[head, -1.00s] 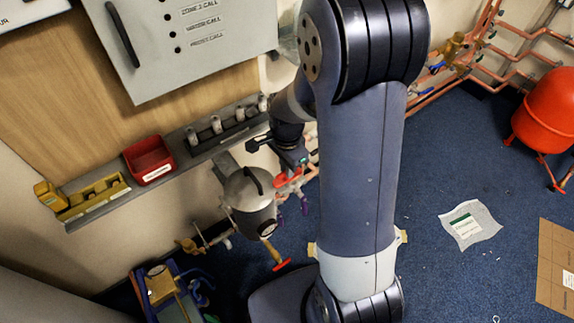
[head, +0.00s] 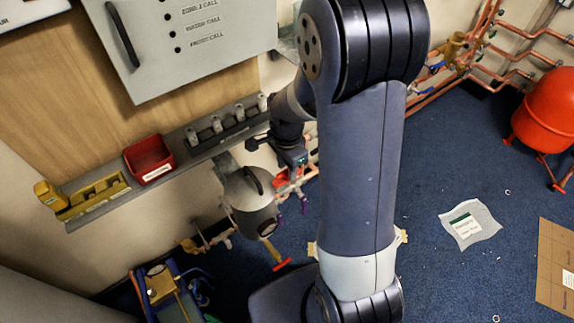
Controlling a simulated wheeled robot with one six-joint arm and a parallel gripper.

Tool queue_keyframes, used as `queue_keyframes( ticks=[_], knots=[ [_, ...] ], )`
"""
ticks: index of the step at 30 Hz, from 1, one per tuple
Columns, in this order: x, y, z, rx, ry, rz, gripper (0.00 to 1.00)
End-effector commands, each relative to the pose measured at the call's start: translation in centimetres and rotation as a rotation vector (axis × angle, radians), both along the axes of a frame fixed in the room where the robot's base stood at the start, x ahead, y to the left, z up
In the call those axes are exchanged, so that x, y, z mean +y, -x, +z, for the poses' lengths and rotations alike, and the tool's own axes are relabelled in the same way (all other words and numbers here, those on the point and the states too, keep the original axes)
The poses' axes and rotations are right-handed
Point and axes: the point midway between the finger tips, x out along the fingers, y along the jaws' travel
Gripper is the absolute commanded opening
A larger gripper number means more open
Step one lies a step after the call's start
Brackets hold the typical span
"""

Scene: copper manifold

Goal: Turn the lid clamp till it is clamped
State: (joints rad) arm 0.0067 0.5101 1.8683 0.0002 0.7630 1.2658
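A grey metal pot (head: 252,212) with a round lid (head: 240,189) hangs by the wall at the middle left. A dark curved bar (head: 254,181) crosses the lid. A red part (head: 281,179) shows just right of the lid, below my gripper. I cannot tell for sure which of these is the lid clamp. My gripper (head: 292,163) is above and right of the lid, beside the red part. Its fingers are small and partly hidden, so I cannot see whether they are open or touching anything.
A grey shelf (head: 176,164) with a red bin (head: 149,159) and a yellow tray (head: 92,196) runs along the wall. A red-tipped lever (head: 281,266) sits below the pot. Copper pipes (head: 497,72) and a red tank (head: 547,110) stand at right.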

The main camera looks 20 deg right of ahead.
Motion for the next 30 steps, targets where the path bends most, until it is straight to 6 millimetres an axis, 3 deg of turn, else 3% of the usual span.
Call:
queue_keyframes(
  ticks=[7, 21, 30],
  knots=[
    [0.0, -0.1, 1.2, -0.004, 0.000, 0.001, 0.34],
    [0.0, -0.1, 9.7, -0.003, 0.000, 0.000, 0.34],
    [0.0, 0.0, 10.8, 0.000, 0.000, 0.000, 0.34]
  ],
)
